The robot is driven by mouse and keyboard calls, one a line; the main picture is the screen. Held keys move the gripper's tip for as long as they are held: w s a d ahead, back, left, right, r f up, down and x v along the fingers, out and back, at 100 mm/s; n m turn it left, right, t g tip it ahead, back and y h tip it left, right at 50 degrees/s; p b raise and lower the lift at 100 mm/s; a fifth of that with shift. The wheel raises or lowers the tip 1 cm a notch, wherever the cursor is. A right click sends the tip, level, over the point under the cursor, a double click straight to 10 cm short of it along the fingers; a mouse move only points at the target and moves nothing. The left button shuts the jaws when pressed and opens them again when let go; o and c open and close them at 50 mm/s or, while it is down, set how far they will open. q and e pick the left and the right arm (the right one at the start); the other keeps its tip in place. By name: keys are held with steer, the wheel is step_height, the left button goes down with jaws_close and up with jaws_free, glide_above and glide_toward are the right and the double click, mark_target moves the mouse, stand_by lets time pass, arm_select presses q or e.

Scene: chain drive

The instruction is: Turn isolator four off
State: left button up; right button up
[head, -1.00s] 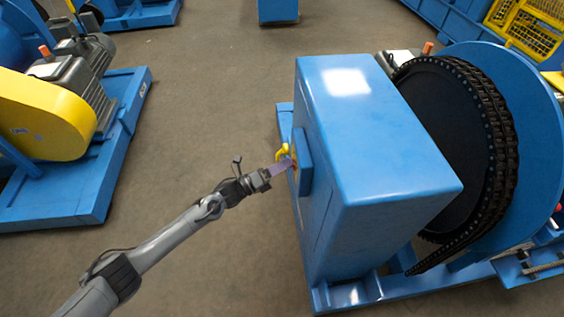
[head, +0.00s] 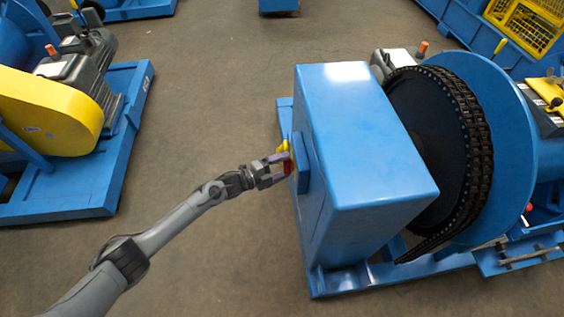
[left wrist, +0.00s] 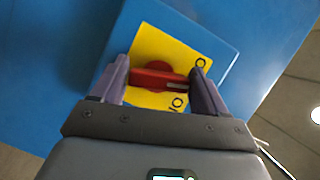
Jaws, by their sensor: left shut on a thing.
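The isolator is a red handle (left wrist: 155,78) on a yellow plate (left wrist: 160,48), fixed to a blue box on the side of a large blue cabinet. My left gripper (left wrist: 160,84) is shut on the red handle, with one purple-grey finger at each end of it. In the left wrist view the handle lies roughly level across the picture, and the yellow plate is tilted. In the head view my left gripper (head: 282,165) is at the cabinet's left face, where the yellow plate (head: 286,147) shows only partly. No number four can be read. My right gripper is not in view.
The blue cabinet (head: 365,140) stands beside a large black chain wheel (head: 440,150) on a blue base. At the left is another machine with a yellow guard (head: 50,115). The floor (head: 215,90) between them is clear.

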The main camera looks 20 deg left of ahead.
arm_select(q)
steer(key=shift+n+g+p, duration=0.7)
steer(key=shift+n+g, duration=0.5)
steer(key=shift+n, duration=0.9)
steer(key=o, duration=1)
steer(key=shift+s+a, duration=0.1)
